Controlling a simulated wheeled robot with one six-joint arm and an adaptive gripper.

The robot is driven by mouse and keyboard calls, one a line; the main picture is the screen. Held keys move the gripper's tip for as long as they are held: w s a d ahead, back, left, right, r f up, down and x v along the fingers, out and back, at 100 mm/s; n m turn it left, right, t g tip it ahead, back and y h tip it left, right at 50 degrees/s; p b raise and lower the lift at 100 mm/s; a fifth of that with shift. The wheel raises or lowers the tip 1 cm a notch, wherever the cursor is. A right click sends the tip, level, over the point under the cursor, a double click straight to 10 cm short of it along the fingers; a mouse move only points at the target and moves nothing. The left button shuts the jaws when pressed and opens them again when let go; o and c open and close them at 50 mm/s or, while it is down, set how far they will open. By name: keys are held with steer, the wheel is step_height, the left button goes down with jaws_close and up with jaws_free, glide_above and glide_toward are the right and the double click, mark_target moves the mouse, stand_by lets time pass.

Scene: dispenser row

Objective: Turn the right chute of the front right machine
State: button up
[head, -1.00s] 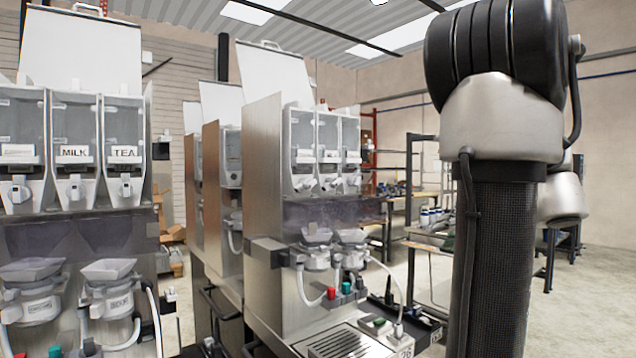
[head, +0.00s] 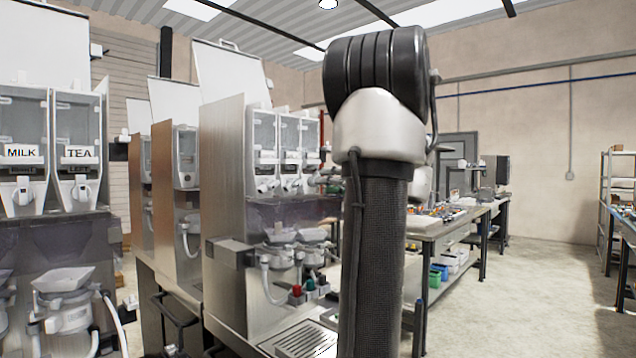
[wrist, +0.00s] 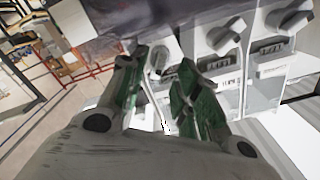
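The right-hand machine (head: 222,200) stands mid-picture in the head view, a steel cabinet with a row of clear canisters on its front. Its rightmost canister (head: 311,140) with a white chute below shows just left of my arm, which covers part of the machine's right side. In the wrist view, white chutes show at the upper right, one chute (wrist: 226,36) nearer my fingers and another chute (wrist: 290,18) farther right. I cannot tell which machine they belong to.
Another machine with MILK and TEA canisters (head: 78,150) stands close at the left. More machines (head: 170,190) stand behind. A workbench (head: 440,228) with bins and small items is at the right. Open floor (head: 530,290) lies at the right.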

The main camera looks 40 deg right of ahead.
steer(key=shift+w+a, duration=0.15)
steer(key=shift+w, duration=2.1)
steer(key=c, duration=0.7)
steer(key=shift+m, duration=0.3)
steer(key=m, duration=0.5)
steer(key=shift+f, duration=0.1)
steer(key=m, duration=0.6)
steer(key=shift+f, duration=0.1)
steer(key=shift+m, duration=0.4)
